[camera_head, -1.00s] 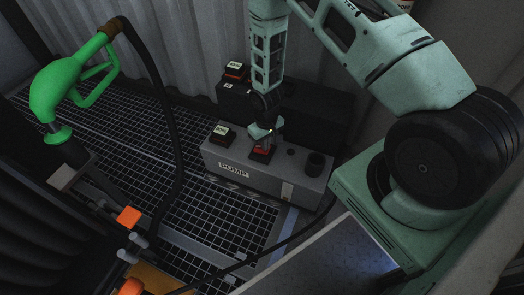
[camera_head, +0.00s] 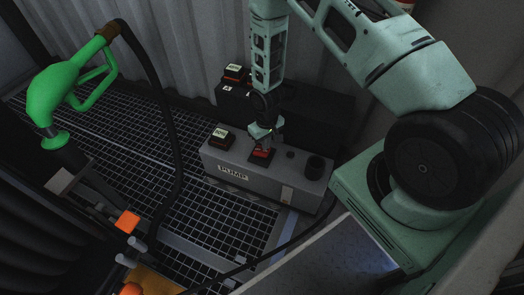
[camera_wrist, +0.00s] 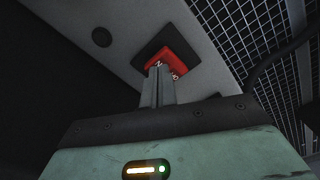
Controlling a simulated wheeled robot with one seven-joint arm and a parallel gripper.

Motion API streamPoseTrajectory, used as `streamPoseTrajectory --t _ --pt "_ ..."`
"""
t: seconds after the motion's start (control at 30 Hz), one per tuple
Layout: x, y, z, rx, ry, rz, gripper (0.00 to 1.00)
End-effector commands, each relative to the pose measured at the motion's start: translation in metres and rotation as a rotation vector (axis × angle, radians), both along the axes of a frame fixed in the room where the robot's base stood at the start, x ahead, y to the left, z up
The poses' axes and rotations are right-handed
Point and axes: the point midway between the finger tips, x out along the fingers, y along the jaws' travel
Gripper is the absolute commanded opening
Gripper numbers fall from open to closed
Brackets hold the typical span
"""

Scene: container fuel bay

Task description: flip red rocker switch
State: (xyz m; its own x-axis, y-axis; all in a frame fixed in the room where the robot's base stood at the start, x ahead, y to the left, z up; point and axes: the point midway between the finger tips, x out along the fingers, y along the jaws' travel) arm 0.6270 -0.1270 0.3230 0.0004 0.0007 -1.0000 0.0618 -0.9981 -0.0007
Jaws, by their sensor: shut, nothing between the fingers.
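The red rocker switch (camera_head: 262,154) sits in a dark square plate on top of the grey pump box (camera_head: 230,175), which bears a PUMP label. It also shows in the wrist view (camera_wrist: 181,57), with the dark plate around it. My gripper (camera_head: 268,142) is shut and empty, pointing down at the switch. In the wrist view the closed fingertips (camera_wrist: 160,68) overlap the switch's near edge; they are at or just above it, and I cannot tell if they touch. The fingers hide part of the switch's face.
A second labelled switch (camera_head: 221,137) is at the left of the pump box, and a black round socket (camera_head: 314,164) at its right. A black box (camera_head: 240,98) stands behind. A green nozzle (camera_head: 65,95) with a black hose is at left, over grating.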

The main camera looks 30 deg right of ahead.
Motion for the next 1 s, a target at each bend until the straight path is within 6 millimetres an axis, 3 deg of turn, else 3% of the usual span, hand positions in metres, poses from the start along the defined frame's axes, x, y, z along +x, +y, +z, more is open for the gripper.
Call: streamPoseTrajectory --t 1.0 --pt "0.0002 -0.0001 -0.0066 0.0 0.0 0.0 0.0"
